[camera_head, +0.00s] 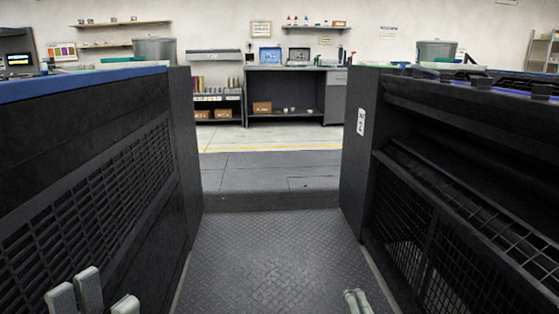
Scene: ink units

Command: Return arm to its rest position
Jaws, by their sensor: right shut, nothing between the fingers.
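My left gripper (101,299) shows at the bottom left edge of the head view. Its pale grey fingertips stand apart, with a gap between them and nothing visible in it. My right gripper (356,301) shows at the bottom edge, right of centre. Its fingertips are together and hold nothing. Both grippers are low in the picture, and the arms behind them are out of frame. No object is near either fingertip.
A dark ink unit with a grille (95,185) stands on the left, another (440,190) on the right. Between them a treadplate walkway (270,260) is clear, leading to open floor (270,140). A workbench (292,95) with laptops stands at the back wall.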

